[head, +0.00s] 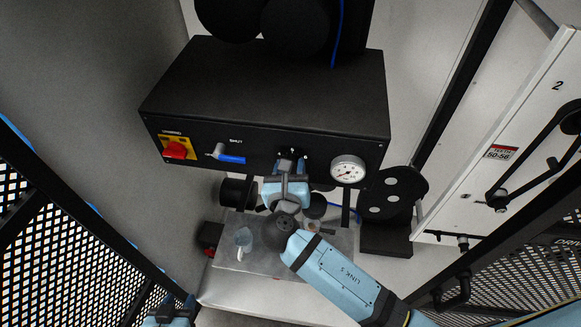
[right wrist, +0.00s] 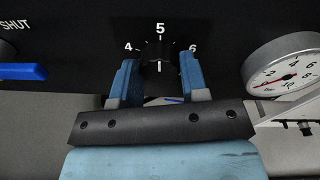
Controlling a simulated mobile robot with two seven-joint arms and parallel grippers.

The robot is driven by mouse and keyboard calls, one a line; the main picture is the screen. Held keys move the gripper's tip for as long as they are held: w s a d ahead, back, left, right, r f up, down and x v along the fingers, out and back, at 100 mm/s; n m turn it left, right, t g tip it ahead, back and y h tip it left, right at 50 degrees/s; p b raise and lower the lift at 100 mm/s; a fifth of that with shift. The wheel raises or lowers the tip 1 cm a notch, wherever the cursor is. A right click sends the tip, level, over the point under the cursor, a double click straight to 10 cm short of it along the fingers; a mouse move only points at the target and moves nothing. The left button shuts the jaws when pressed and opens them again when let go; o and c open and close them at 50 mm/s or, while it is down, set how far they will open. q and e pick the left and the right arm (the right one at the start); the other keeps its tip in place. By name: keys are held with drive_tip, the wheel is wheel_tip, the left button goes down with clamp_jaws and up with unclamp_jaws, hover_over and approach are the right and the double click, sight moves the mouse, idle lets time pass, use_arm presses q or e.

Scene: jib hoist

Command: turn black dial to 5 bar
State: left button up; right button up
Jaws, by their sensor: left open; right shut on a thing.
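The black dial (right wrist: 158,50) is on the front of the black panel, under the printed marks 4, 5 and 6, with 5 straight above it. My right gripper (right wrist: 158,72) is shut on the dial, one blue finger on each side. A pale line shows on the dial, but I cannot tell its exact setting. In the head view the right gripper (head: 292,165) mostly hides the dial. The pressure gauge (head: 348,170) is right of it; its red needle shows in the right wrist view, near the low end. My left gripper (head: 170,312) is open and empty at the bottom edge.
A red knob on a yellow plate (head: 177,149) and a blue-handled valve (head: 230,158) marked SHUT are left of the dial. A clear cup (head: 243,240) stands on the grey shelf (head: 262,262) below. Mesh fences flank both sides; a white panel with a crank (head: 515,185) is right.

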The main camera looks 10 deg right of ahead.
idle(0.4)
drive_tip(key=o, duration=0.9)
drive_tip(key=shift+w, duration=0.1)
